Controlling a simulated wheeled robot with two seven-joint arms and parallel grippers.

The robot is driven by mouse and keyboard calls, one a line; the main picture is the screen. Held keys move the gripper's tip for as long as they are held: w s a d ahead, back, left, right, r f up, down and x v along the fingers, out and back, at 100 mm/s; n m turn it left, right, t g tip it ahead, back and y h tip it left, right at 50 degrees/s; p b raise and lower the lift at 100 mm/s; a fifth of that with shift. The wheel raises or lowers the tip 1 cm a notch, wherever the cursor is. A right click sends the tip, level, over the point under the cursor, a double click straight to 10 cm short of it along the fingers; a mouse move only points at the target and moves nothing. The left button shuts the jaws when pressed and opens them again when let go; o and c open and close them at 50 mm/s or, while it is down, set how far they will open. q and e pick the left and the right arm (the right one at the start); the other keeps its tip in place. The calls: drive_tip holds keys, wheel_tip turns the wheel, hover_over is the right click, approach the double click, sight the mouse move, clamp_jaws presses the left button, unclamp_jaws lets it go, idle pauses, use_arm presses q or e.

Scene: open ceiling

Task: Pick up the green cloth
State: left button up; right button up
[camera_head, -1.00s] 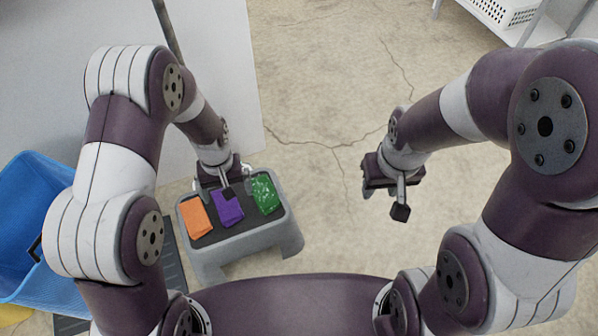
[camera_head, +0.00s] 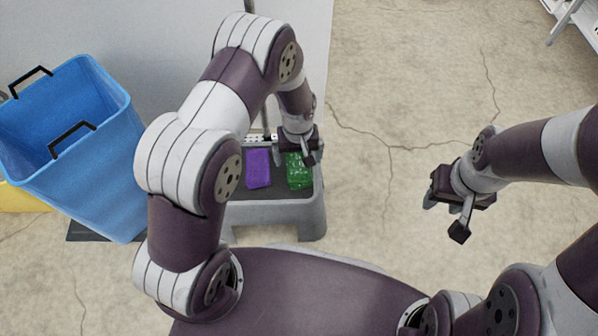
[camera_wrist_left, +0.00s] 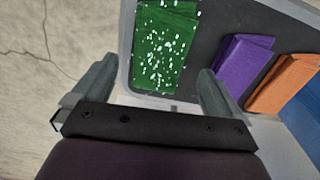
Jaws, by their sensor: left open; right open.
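The green cloth (camera_head: 299,171), folded and speckled with white, lies on the dark top of a grey stool (camera_head: 310,217). It also shows in the left wrist view (camera_wrist_left: 163,47), ahead of the fingers and between their lines. My left gripper (camera_head: 300,146) is open and empty, just behind and above the green cloth in the head view. In the left wrist view its two fingers (camera_wrist_left: 155,90) are spread apart. My right gripper (camera_head: 445,215) is open and empty, over bare floor to the right of the stool.
A purple cloth (camera_head: 258,169) lies left of the green one. An orange cloth (camera_wrist_left: 285,82) shows beyond it in the left wrist view. A blue bin (camera_head: 85,160) stands at the left. A white wall panel is behind the stool.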

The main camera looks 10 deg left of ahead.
sight(298, 163)
use_arm(q)
wheel_tip(298, 163, down, 4)
drive_tip(key=shift+d+r+b, duration=0.1)
drive_tip(key=shift+r+b, duration=0.1)
drive_tip(key=shift+b, duration=0.45)
drive_tip(key=shift+r, duration=0.25)
drive_tip(key=c, duration=1.1)
drive_tip(key=shift+c, duration=0.2)
drive_tip(key=shift+r+p, duration=0.1)
drive_tip(key=shift+p, duration=0.2)
